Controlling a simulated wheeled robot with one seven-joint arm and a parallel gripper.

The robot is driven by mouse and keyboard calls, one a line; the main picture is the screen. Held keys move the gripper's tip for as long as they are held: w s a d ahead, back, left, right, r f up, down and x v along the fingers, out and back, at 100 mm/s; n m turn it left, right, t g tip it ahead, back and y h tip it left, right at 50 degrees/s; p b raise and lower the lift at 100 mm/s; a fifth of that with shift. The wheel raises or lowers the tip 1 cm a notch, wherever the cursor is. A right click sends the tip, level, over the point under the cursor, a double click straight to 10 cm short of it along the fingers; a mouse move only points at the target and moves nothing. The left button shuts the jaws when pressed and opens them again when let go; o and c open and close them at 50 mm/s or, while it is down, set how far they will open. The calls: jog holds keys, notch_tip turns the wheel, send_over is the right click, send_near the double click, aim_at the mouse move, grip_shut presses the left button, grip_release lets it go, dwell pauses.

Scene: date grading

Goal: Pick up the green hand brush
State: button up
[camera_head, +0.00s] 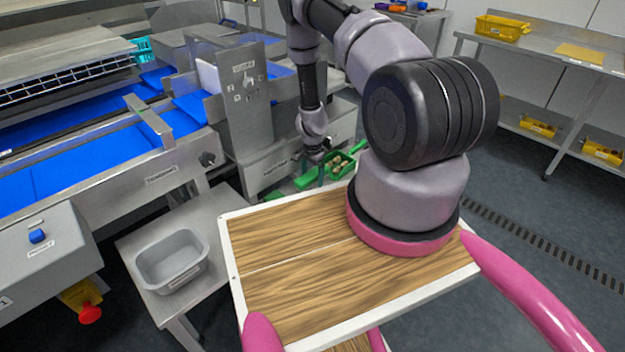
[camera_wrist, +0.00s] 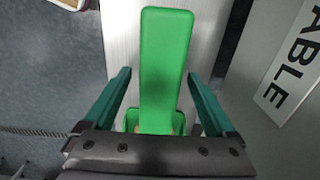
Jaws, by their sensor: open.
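In the wrist view, a long flat green piece (camera_wrist: 165,50), which looks like the handle of the green hand brush, lies between the two teal fingers of my gripper (camera_wrist: 158,76). The fingers are apart, with a gap on each side of it. A wider green part partly shows below it, mostly hidden by the gripper body. In the head view my gripper (camera_head: 321,170) points down over the far bench, beside green items. A green shape (camera_head: 305,181) lies just left of the fingers; I cannot tell its outline.
A green scoop (camera_head: 346,170) holding brown pieces is just right of my gripper. The steel machine (camera_head: 243,110) with its panel stands close on the left. A grey tub (camera_head: 172,262) sits on a low steel stand. My wood-topped deck is in front.

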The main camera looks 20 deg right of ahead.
aim_at(312, 173)
grip_shut()
notch_tip(312, 173, up, 10)
dwell(0.6)
